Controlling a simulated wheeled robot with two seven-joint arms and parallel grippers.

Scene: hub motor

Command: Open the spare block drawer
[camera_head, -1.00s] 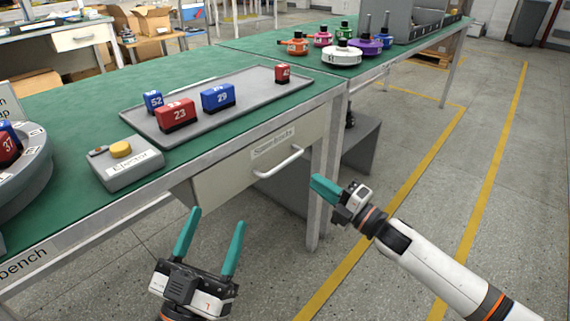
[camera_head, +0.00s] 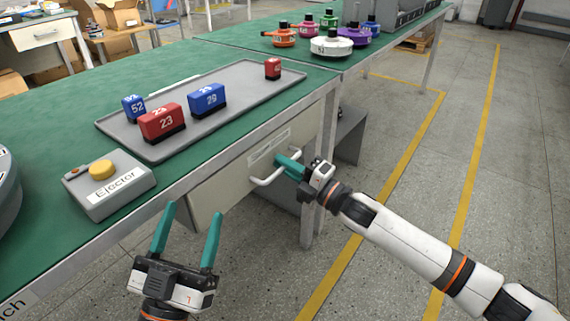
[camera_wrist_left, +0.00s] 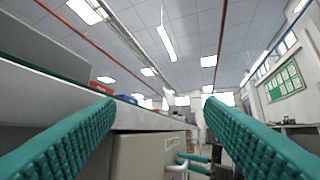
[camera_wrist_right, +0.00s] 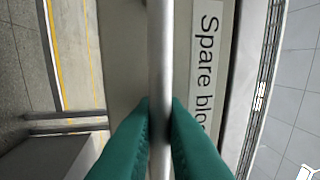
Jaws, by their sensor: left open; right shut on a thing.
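The spare block drawer (camera_head: 215,186) is a beige front under the green workbench, with a label strip and a white bar handle (camera_head: 262,182). In the right wrist view the label (camera_wrist_right: 205,70) reads "Spare blo…" and the handle bar (camera_wrist_right: 160,50) runs between my fingers. My right gripper (camera_head: 280,160) is shut on the handle; it also shows in the right wrist view (camera_wrist_right: 160,125). The drawer looks closed or nearly so. My left gripper (camera_head: 187,220) is open and empty in front of the bench, left of the handle. In the left wrist view the drawer (camera_wrist_left: 140,155) shows between its fingers.
On the bench, a grey tray (camera_head: 225,105) holds red and blue numbered blocks. An ejector box (camera_head: 108,190) with a yellow button sits near the front edge. A bench leg (camera_head: 308,215) stands right of the drawer. The floor in front is free.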

